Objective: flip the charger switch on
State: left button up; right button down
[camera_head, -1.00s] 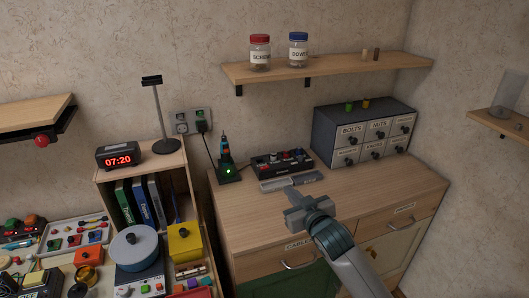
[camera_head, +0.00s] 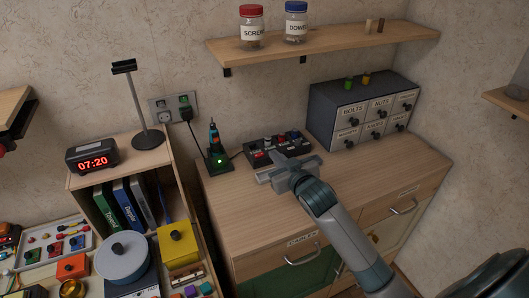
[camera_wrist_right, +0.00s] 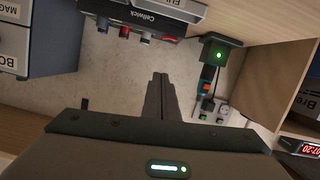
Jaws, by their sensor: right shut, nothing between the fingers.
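A black unit (camera_head: 279,147) with red, grey and blue parts on top sits on the wooden counter. In the wrist view it is lettered "Cellwick" (camera_wrist_right: 141,17). Left of it stands a dark stand (camera_head: 218,162) with a lit green light and an upright tool in it; it also shows in the wrist view (camera_wrist_right: 217,52). I cannot make out a switch or its position on either. My right gripper (camera_head: 267,177) is over the counter, in front of the black unit, and hides part of its front. Its fingers (camera_wrist_right: 161,78) are shut and empty. My left gripper is out of view.
A wall outlet (camera_head: 161,112) with a black plug is behind the stand. A drawer cabinet (camera_head: 327,115) stands on the right. A shelf (camera_head: 330,43) with two jars hangs above. A clock (camera_head: 92,157) is on the left bookcase. The counter's right front (camera_head: 385,172) is clear.

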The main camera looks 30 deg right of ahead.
jog(key=p, duration=0.4)
send_over(266, 155)
jog(key=s+a, duration=0.2)
notch_tip(266, 155, down, 4)
jog(key=shift+s+d+f, duration=0.15)
jog(key=shift+f, duration=0.05)
jog(key=shift+d+f, duration=0.1)
jog(key=shift+f, duration=0.9)
jog(key=shift+f, duration=0.15)
jog(key=shift+s+d+f, duration=0.1)
jog(key=shift+d+f, duration=0.05)
jog(key=shift+f, duration=0.05)
jog(key=shift+r, duration=0.1)
